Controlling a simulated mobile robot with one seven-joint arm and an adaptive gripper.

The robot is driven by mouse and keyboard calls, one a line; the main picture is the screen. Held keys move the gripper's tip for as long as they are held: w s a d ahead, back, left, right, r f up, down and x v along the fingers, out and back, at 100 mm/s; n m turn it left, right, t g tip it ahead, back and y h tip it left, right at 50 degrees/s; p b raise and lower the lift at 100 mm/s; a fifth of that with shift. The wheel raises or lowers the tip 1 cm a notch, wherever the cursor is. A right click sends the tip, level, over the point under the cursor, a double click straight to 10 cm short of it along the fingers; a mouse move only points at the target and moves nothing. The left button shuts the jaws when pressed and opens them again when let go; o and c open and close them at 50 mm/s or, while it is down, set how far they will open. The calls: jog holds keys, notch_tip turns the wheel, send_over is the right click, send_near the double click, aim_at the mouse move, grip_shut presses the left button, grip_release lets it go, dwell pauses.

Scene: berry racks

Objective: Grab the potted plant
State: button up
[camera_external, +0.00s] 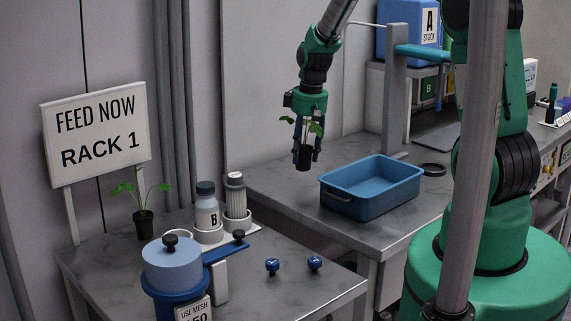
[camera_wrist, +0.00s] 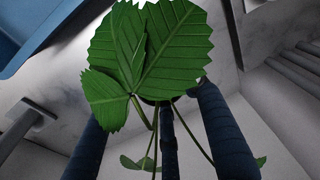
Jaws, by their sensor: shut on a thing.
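A small potted plant with a dark pot (camera_external: 304,160) and green leaves hangs in my gripper (camera_external: 306,150) in the external view. My gripper points down and its fingers are shut around the plant. The pot appears held in the air, left of the blue tray. In the wrist view, large serrated leaves (camera_wrist: 150,50) and thin stems show between the dark fingers (camera_wrist: 165,140), and the leaves hide the pot. A second potted plant (camera_external: 143,221) stands upright on the left table, below the sign.
A blue tray (camera_external: 372,205) stands on the grey table just right of the held plant. The left table holds a bottle marked B (camera_external: 207,211), a capped cylinder (camera_external: 236,196), a blue lidded pot (camera_external: 172,267) and two blue knobs. A sign (camera_external: 98,134) reads "FEED NOW RACK 1".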

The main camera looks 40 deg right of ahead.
jog(key=s+a, duration=0.1)
jog(key=s, duration=0.5)
jog(key=shift+s+a+r, duration=0.15)
jog(key=shift+a+r, duration=0.15)
